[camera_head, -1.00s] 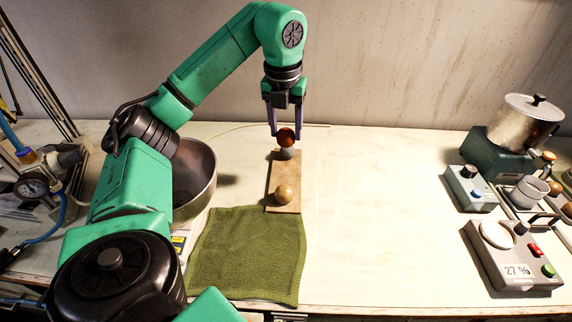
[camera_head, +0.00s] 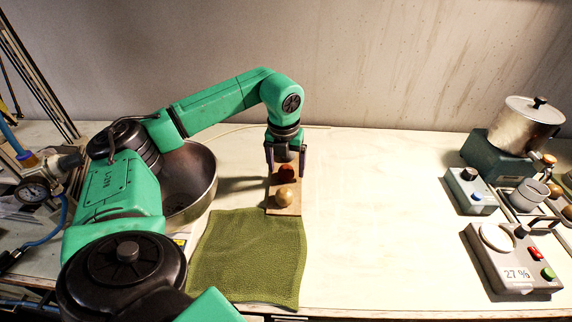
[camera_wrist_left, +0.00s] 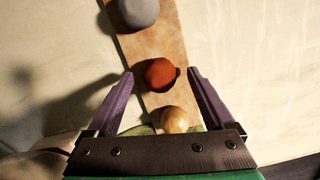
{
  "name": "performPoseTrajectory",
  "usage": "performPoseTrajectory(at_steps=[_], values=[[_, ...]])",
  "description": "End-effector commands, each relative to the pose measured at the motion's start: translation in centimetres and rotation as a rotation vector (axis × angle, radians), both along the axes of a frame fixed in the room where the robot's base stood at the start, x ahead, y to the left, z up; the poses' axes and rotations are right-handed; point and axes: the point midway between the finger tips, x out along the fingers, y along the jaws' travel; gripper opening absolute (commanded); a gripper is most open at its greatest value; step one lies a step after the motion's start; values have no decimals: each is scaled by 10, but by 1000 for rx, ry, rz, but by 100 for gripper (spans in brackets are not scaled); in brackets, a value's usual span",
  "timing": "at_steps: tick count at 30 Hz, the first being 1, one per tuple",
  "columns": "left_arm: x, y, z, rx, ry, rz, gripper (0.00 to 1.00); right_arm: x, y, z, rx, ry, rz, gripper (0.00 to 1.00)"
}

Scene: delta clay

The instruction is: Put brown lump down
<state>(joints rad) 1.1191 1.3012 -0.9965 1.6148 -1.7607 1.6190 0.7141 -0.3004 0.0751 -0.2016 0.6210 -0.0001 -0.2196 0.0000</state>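The brown lump (camera_head: 286,174) rests on the narrow wooden board (camera_head: 271,201), between a grey lump and a pale tan lump (camera_head: 284,196). In the left wrist view the brown lump (camera_wrist_left: 160,75) sits on the board, with the grey lump (camera_wrist_left: 138,12) above it and the tan lump (camera_wrist_left: 174,120) below it in the picture. My left gripper (camera_head: 286,165) is low over the board and open. Its purple fingers stand on both sides of the brown lump, with a gap on each side. The grey lump is hidden in the head view. My right gripper is out of view.
A green cloth (camera_head: 247,258) lies in front of the board. A metal bowl (camera_head: 196,180) stands left, partly behind my left arm. A scale (camera_head: 513,262), a control box (camera_head: 470,190) and a metal pot (camera_head: 526,125) stand right. The table between is clear.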

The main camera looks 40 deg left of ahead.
Motion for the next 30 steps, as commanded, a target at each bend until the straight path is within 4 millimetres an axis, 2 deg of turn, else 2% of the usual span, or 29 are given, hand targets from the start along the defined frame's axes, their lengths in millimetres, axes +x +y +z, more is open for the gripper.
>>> performPoseTrajectory(at_steps=[5,9,11,18,22,25,30], values=[[0,0,0,0,0,0,86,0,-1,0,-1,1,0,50],[0,-1,8,0,-4,0,86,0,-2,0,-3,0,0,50],[0,-1,18,-1,-6,0,86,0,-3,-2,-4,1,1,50],[-7,-5,83,-2,-7,-2,86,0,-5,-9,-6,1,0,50],[-11,-6,112,0,-4,0,86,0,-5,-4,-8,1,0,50],[-12,-6,121,0,-1,-1,86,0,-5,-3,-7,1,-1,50],[-13,-6,122,0,0,0,86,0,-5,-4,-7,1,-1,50]])
